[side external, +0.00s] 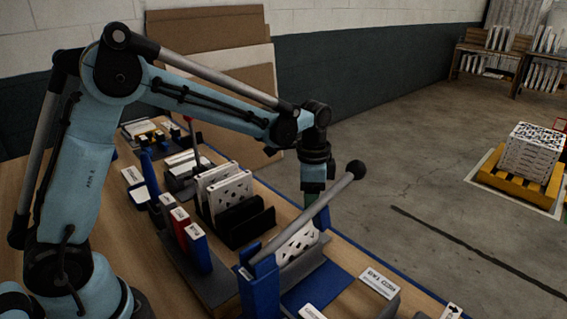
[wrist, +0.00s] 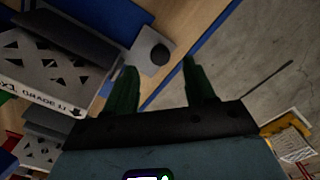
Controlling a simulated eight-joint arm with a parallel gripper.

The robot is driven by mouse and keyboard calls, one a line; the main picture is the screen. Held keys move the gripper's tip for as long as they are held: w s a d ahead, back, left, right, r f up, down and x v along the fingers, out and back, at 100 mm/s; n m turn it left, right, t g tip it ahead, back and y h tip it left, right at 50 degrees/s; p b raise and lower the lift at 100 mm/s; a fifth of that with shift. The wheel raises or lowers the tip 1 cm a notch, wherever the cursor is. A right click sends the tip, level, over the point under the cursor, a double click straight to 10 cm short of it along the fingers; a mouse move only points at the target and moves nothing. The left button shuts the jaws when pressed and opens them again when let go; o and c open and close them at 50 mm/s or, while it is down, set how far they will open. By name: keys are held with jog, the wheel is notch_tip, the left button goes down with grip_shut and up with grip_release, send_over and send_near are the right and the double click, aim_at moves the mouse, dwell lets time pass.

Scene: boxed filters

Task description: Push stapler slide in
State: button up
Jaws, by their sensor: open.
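My gripper (side external: 313,187) hangs pointing down over the far edge of the bench in the side view, partly hidden behind a lever. In the wrist view its two dark green fingers (wrist: 159,65) are spread apart with nothing held between them. A grey plate with a dark round spot (wrist: 152,40) lies below, seen in the gap between the fingers. I cannot tell which part is the stapler slide.
White perforated filters (side external: 228,193) stand in a black rack (side external: 240,226). Another perforated filter (side external: 297,243) sits under the lever. Red and blue boxes (side external: 198,247) stand at the near side. The bench's blue edge (side external: 385,263) borders open concrete floor (side external: 410,190).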

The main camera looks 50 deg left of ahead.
jog(key=shift+f, duration=2.1)
grip_shut()
